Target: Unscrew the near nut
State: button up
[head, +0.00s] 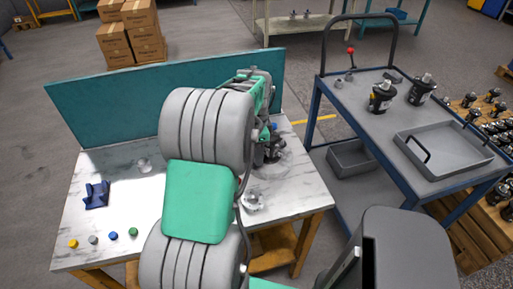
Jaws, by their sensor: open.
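My arm's large grey and green links fill the middle of the head view and cover much of the white worktable (150,215). My gripper (269,148) is at the far end of the arm, low over the right part of the table. It shows only in part and is open. A grey round part (288,166) lies right by it, perhaps the motor's body. A small silver metal part (252,201) sits on the table closer to me. The near nut cannot be made out; the arm or gripper may hide it.
A blue stand (97,195) and several small coloured caps (113,236) are on the table's left side. A teal panel (110,100) closes its back. To the right, a blue cart (345,95) holds black motors (381,97) and a grey tray (445,150).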

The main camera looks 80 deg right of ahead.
jog(key=shift+f, duration=0.35)
jog(key=shift+s, duration=0.1)
jog(key=shift+c, duration=0.3)
grip_shut()
jog(key=shift+r, duration=0.1)
jog(key=shift+n+p, duration=0.3)
jog(key=shift+n, duration=0.4)
jog(key=n, duration=0.3)
jog(key=shift+p, duration=0.3)
jog(key=shift+n, duration=0.6)
